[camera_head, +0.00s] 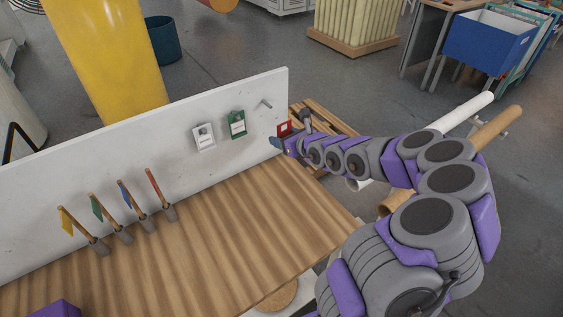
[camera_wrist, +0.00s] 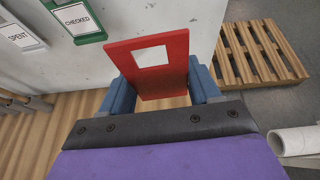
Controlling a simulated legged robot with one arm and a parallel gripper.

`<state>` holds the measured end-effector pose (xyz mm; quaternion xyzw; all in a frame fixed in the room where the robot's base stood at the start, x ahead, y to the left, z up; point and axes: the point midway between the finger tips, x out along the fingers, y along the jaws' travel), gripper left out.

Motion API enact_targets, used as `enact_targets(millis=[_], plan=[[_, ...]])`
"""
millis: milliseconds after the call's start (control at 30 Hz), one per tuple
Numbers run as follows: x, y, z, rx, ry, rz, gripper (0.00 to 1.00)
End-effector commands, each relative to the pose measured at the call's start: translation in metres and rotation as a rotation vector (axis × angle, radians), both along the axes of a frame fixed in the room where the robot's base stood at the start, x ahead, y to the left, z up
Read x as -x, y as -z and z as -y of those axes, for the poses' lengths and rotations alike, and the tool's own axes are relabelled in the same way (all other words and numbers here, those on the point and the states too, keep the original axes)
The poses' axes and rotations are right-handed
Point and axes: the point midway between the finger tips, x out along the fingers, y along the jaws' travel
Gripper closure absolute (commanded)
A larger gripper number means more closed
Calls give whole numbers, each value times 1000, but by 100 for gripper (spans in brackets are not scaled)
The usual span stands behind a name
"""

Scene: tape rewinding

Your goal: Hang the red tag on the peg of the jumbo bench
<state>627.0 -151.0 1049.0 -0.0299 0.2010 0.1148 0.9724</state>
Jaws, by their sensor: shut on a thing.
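The red tag (camera_wrist: 175,81) is a flat plate with a rectangular window near its top. It sits upright between the two blue fingers of my gripper (camera_wrist: 157,90), which is shut on it. In the head view the red tag (camera_head: 284,129) shows small at the end of my arm, by the right end of the white back panel. The bench (camera_head: 215,225) has a wooden top and this white panel. A bare peg (camera_head: 265,104) sticks out of the panel, up and left of my gripper (camera_head: 279,139). The peg cannot be made out in the wrist view.
A green CHECKED tag (camera_head: 237,123) and a white SPENT tag (camera_head: 204,138) hang on the panel left of the bare peg. A wooden pallet (camera_wrist: 257,51) lies beyond the panel's right end.

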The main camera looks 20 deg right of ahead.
Motion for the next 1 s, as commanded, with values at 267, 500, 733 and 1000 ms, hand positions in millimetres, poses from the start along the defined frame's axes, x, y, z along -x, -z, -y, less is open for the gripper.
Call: enact_targets(millis=[267,500,733,1000], plan=[[-5,-33,7,-14,40,13,71],[-9,-37,7,-18,45,10,71],[-18,-37,5,-18,43,10,71],[-30,-36,4,-18,46,11,71]])
